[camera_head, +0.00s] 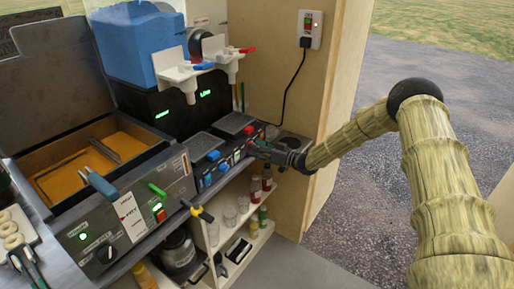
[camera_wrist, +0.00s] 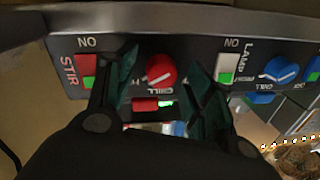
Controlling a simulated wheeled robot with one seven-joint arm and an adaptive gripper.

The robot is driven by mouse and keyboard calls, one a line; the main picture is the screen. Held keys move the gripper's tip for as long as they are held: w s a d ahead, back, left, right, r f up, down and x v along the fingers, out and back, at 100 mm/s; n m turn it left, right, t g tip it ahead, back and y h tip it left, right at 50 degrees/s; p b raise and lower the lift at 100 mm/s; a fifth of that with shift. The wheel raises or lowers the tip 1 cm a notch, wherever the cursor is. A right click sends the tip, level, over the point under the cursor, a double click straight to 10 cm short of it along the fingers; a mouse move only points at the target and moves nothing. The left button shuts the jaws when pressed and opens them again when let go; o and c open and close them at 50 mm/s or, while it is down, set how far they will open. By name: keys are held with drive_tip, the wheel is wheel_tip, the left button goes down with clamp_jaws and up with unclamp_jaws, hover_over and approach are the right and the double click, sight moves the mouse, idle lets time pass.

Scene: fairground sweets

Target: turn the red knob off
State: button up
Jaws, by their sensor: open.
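The red knob (camera_wrist: 160,69) is on the dark front panel, above a "CHILL" label in the wrist view. A small red button or lamp (camera_wrist: 145,104) sits below it there. My gripper (camera_wrist: 162,66) is open, with one dark green finger on each side of the red knob. I cannot tell whether either finger touches it. In the head view my gripper (camera_head: 262,149) is at the front of the small black units by the wooden wall, and the knob is not clearly made out there.
In the wrist view, a red rocker switch (camera_wrist: 87,66) labelled STIR is left of the knob; a white-and-green switch (camera_wrist: 227,68) and blue knob (camera_wrist: 281,69) are right. In the head view, a fryer-like unit (camera_head: 135,205) stands left and shelves with bottles below.

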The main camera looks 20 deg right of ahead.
drive_tip(key=shift+a, duration=0.1)
drive_tip(key=c, duration=1)
drive_tip(key=shift+w, duration=0.1)
drive_tip(key=shift+c, duration=0.2)
